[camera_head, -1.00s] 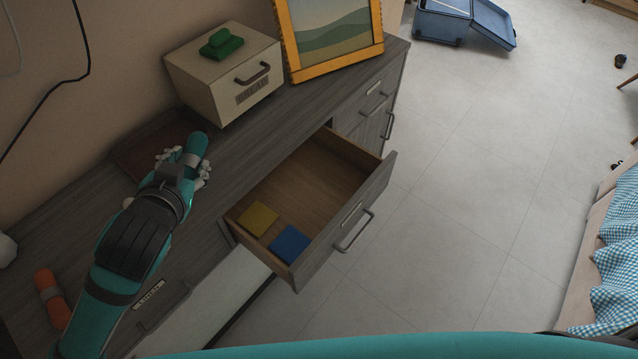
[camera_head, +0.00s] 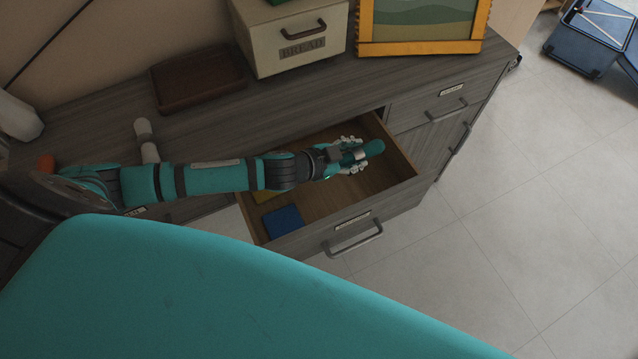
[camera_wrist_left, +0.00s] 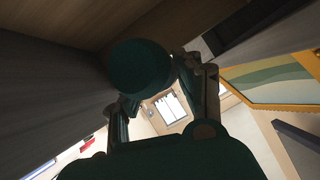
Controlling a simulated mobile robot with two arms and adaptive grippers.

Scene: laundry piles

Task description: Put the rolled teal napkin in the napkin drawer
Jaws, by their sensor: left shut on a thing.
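The rolled teal napkin (camera_head: 369,150) has a pale band around it. My left gripper (camera_head: 352,157) is shut on it and holds it over the right part of the open drawer (camera_head: 398,203). In the left wrist view the napkin's dark round end (camera_wrist_left: 140,68) shows between the fingers. I cannot tell whether the napkin touches the drawer floor. A blue folded napkin (camera_head: 283,221) and a partly hidden yellow one (camera_head: 266,196) lie flat in the drawer's left part. My right gripper is not in view.
A cream bread box (camera_head: 295,38) and a yellow-framed picture (camera_head: 420,48) stand on the dresser top behind the drawer. A brown tray (camera_head: 198,78), a white roll (camera_head: 146,140) and an orange roll (camera_head: 46,162) lie to the left.

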